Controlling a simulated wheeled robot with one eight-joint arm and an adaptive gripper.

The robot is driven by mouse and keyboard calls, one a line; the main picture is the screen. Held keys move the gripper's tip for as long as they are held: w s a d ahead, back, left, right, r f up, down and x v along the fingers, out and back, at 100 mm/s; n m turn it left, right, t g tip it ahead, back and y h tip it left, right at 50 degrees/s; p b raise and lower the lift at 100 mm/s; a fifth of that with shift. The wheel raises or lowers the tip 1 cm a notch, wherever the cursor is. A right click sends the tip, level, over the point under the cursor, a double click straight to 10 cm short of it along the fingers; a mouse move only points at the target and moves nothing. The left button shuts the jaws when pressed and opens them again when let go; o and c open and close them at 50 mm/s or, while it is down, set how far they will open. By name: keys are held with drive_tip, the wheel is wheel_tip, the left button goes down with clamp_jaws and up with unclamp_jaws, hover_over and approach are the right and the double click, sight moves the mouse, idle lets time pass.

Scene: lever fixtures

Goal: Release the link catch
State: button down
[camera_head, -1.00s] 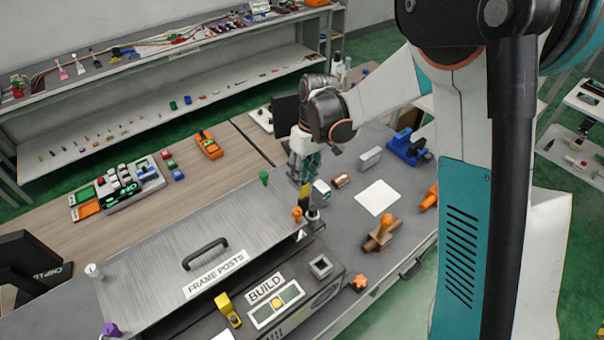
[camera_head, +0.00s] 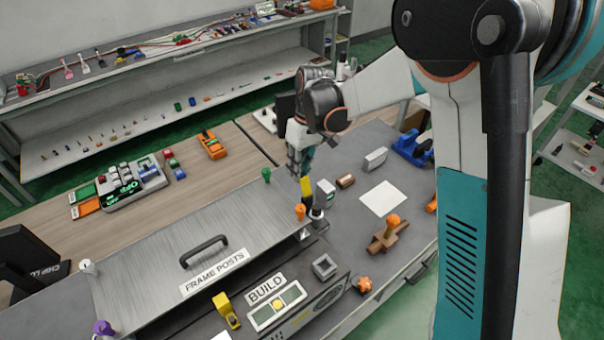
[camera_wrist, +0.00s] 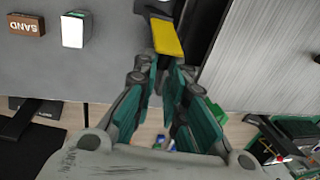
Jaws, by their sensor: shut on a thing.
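The link catch appears to be the yellow-ended lever (camera_head: 307,187) at the right end of the frame-posts panel, with a dark lower part running down to a small mount. In the wrist view the yellow end (camera_wrist: 167,38) shows just beyond the fingertips, with a dark part past it. My gripper (camera_head: 302,172) comes down from above at the yellow end and is shut on it. In the wrist view its teal-padded fingers (camera_wrist: 170,80) stand close to the yellow piece. The exact contact is partly hidden by the fingers.
A white sheet (camera_head: 382,198) lies beyond.

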drive_tip(key=c, duration=1.7)
unclamp_jaws()
drive_tip(key=shift+w+d, duration=0.1)
drive_tip(key=shift+w, duration=0.05)
drive_tip(key=shift+o, duration=0.2)
drive_tip(key=shift+r, duration=0.15)
wheel_tip(320, 180, up, 12)
drive_tip(key=w+d, duration=0.1)
drive_tip(key=shift+d+f, duration=0.25)
drive_tip(key=shift+d, duration=0.15)
drive_tip(key=shift+w, duration=0.1)
drive_tip(key=s+d+f+m+t+b, duration=0.2)
drive_tip(key=s+d+m+t+b, duration=0.25)
drive_tip(key=s+d+b, duration=0.75)
drive_tip(key=s+d+f+m+t+h+b, duration=0.1)
drive_tip(key=s+d+f+t+b, duration=0.3)
drive_tip(key=s+f, duration=0.5)
drive_tip(key=s+m, duration=0.1)
drive_tip(key=s, duration=0.2)
drive_tip(key=shift+s+f+m+h, duration=0.35)
drive_tip(key=shift+s+h, duration=0.05)
